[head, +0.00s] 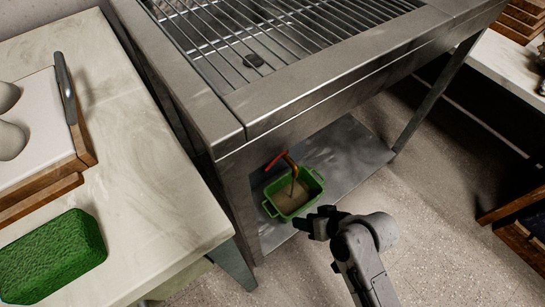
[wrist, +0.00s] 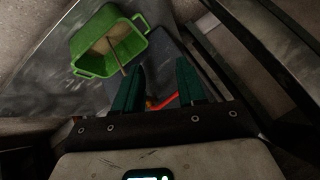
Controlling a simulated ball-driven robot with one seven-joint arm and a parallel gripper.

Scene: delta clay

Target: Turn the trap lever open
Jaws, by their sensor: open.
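The red trap lever (head: 276,160) sits on a brass-coloured pipe (head: 291,165) under the front of the metal grill sink. In the wrist view the lever (wrist: 165,102) shows as a red bar between the bases of my fingers, partly hidden by them; whether they touch it I cannot tell. My gripper (head: 318,222) is right of and below the lever in the head view. In the wrist view my gripper (wrist: 158,70) has two dark green fingers spread apart with nothing clearly held. A thin brown streak runs from the pipe down towards a green tub (head: 309,178).
The tub, holding brownish matter, stands on a metal lower shelf (head: 350,150). Metal legs and the frame (head: 240,200) border the space on both sides. A pale counter (head: 150,190) with a green block (head: 52,257) is at left. Speckled floor (head: 450,240) is open at right.

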